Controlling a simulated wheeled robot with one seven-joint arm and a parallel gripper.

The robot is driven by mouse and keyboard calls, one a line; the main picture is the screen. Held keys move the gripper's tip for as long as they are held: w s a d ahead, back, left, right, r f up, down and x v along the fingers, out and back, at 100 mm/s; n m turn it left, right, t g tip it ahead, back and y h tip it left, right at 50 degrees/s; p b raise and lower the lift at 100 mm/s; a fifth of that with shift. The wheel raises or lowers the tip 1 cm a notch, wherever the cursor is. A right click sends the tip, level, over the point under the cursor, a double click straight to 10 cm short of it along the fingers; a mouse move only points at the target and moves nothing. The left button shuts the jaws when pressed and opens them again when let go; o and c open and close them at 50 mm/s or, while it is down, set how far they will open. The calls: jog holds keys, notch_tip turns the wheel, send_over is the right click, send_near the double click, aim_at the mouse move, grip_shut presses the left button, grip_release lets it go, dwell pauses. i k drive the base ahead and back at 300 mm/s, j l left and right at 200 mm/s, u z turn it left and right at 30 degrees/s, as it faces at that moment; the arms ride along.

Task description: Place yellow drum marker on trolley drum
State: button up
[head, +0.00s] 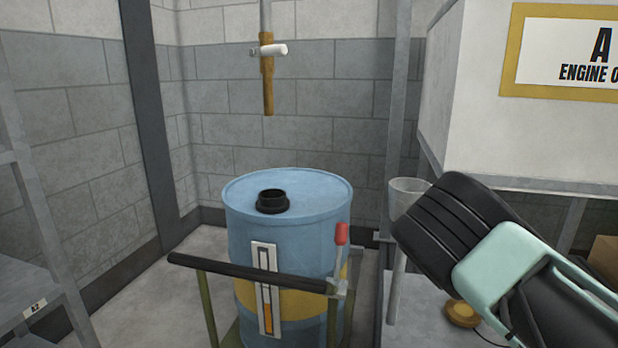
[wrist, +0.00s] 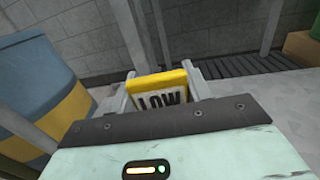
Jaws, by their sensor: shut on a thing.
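The trolley drum (head: 310,228) is blue with a yellow band and stands upright on its trolley in the middle of the head view. A black bung (head: 272,201) rises from its flat lid. The drum also shows at the left of the wrist view (wrist: 38,85). My gripper (wrist: 163,84) is shut on the yellow drum marker (wrist: 160,79), which has a white face with the word LOW. The marker is apart from the drum, to its right in the wrist view. In the head view my arm is at the right and the gripper's fingers and marker are hidden.
The trolley has a black handle bar (head: 248,272) before the drum. A gauge (head: 264,285) and a red-tipped lever (head: 341,235) are at its front. A pipe with a wooden handle (head: 267,85) hangs above. A white tank (head: 480,90) is at right, a shelf (head: 30,290) at left.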

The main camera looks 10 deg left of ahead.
aim_at(277, 179)
jog(key=j+z, duration=0.15)
jog(key=j, duration=0.3)
jog(key=j+z, duration=0.15)
jog(key=j, duration=0.3)
jog(key=k+j+z, duration=0.1)
jog(key=j, duration=0.35)
jog(key=k+j+z, duration=0.15)
jog(key=j, duration=0.3)
jog(key=j+z, duration=0.15)
jog(key=j, duration=0.3)
